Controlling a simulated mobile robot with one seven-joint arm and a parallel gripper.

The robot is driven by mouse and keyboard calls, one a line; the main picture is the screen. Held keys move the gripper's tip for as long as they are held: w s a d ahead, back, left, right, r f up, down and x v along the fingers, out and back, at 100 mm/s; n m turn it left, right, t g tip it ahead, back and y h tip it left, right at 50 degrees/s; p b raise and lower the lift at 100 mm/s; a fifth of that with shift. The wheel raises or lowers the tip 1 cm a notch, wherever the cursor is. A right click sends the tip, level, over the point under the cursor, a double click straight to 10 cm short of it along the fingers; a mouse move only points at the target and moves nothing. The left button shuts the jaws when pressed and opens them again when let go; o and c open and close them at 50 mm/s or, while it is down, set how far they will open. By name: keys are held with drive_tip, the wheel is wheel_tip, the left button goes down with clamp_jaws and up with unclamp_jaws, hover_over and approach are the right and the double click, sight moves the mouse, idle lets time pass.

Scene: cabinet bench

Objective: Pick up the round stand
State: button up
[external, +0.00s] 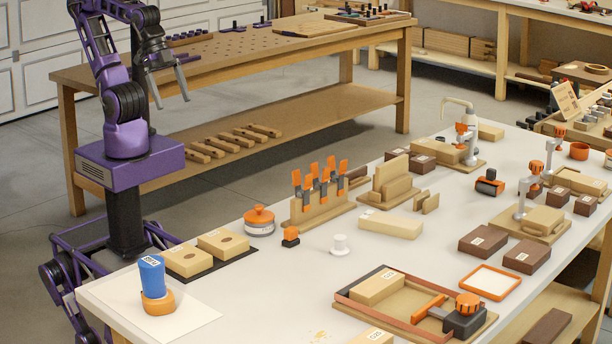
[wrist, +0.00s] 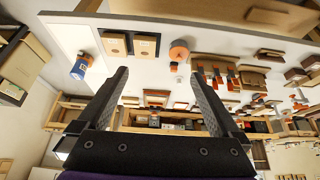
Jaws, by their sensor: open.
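My gripper (external: 171,100) is open and empty, raised high at the upper left of the external view, well away from the bench things. Its two dark fingers (wrist: 160,73) stand apart in the wrist view. An orange round stand (external: 158,302) sits on a white sheet at the bench's near left corner, with a blue labelled cylinder (external: 152,275) upright in it. The blue cylinder also shows in the wrist view (wrist: 78,71). A small white round piece with a knob (external: 340,246) stands mid-bench. I cannot tell for sure which one the task names.
Two tan blocks (external: 223,243) lie on a black mat right of the white sheet (external: 195,322). A round pot with an orange lid (external: 259,217), a rack of orange-handled tools (external: 320,204) and a clamp tray (external: 405,304) stand farther along. The bench front is partly clear.

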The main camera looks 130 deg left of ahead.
drive_tip(key=shift+c, duration=0.2)
idle(0.3)
drive_tip(key=c, duration=0.4)
